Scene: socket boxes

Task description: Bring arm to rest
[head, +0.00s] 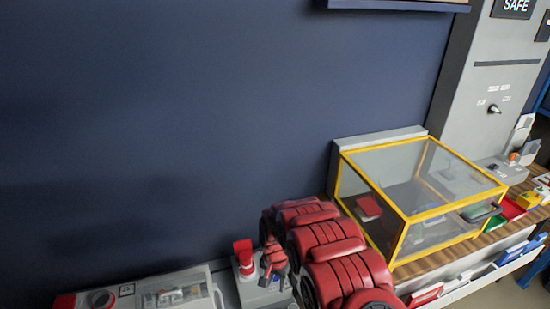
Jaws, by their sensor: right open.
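My right arm (335,250), with red padded covers, reaches in from the bottom edge, right of the middle. My right gripper (268,268) shows small, red and dark, at the left side of the arm. It is open, and I see nothing held in it. It appears over or beside a small grey box (262,293) with a red part (243,252) on top; whether they touch I cannot tell. The arm hides part of the bench behind it. My left gripper is not in view.
A yellow-framed clear case (408,217) stands on the wooden bench (440,262) just right of my arm. A grey box with a clear window (175,295) is at the bottom left. A grey cabinet (492,75) stands at the right.

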